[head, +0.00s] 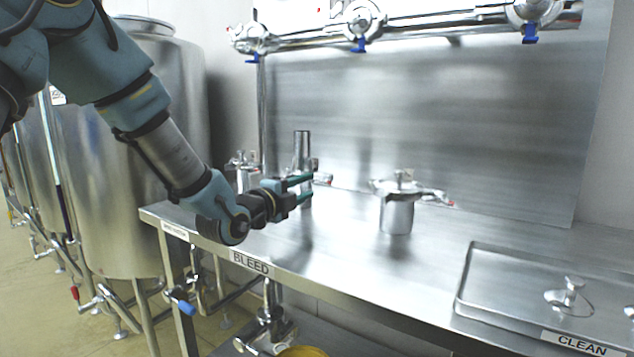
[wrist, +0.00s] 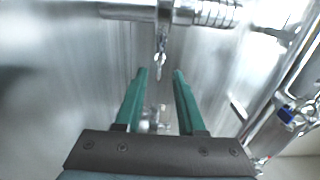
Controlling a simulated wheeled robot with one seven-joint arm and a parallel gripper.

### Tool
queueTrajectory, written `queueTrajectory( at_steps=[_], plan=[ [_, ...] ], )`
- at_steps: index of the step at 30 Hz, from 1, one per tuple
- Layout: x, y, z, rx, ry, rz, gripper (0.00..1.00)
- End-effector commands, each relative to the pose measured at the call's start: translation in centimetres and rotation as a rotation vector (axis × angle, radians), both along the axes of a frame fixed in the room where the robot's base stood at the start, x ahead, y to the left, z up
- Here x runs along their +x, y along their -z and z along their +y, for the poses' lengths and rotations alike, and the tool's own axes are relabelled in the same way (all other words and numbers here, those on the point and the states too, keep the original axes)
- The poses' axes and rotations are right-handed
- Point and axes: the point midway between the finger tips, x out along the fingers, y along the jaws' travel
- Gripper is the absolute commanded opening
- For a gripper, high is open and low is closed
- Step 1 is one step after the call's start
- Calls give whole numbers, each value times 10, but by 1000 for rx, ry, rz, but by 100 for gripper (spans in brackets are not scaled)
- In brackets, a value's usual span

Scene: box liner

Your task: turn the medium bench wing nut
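Three clamped steel fittings stand on the bench: one at the back left (head: 245,177), a tall tube (head: 302,145) in the middle, and a wide pot (head: 397,212) at the right. Which one is the medium is not labelled. My gripper (head: 306,190) is at the middle fitting, its teal fingers pointing right and partly covering its clamp. In the wrist view my gripper (wrist: 169,73) is open and empty. A clamp's wing nut (wrist: 160,62) shows just beyond the fingertips, roughly in line with the gap, slightly left. Whether a finger touches it, I cannot tell.
A raised tray (head: 470,285) with small steel parts lies at the right, by the CLEAN label. A pipe with blue-handled valves (head: 361,42) runs above the steel backsplash. Large tanks (head: 130,200) stand left. The bench (head: 345,265) is clear between the middle fitting and tray, except the pot.

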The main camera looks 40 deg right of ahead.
Motion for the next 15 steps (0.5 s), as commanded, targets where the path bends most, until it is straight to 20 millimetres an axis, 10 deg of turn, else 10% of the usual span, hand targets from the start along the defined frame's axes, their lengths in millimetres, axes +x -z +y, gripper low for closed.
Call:
queueTrajectory(
  at_steps=[15],
  plan=[
    [13,0,-49,1,-1,1,39]
  ],
)
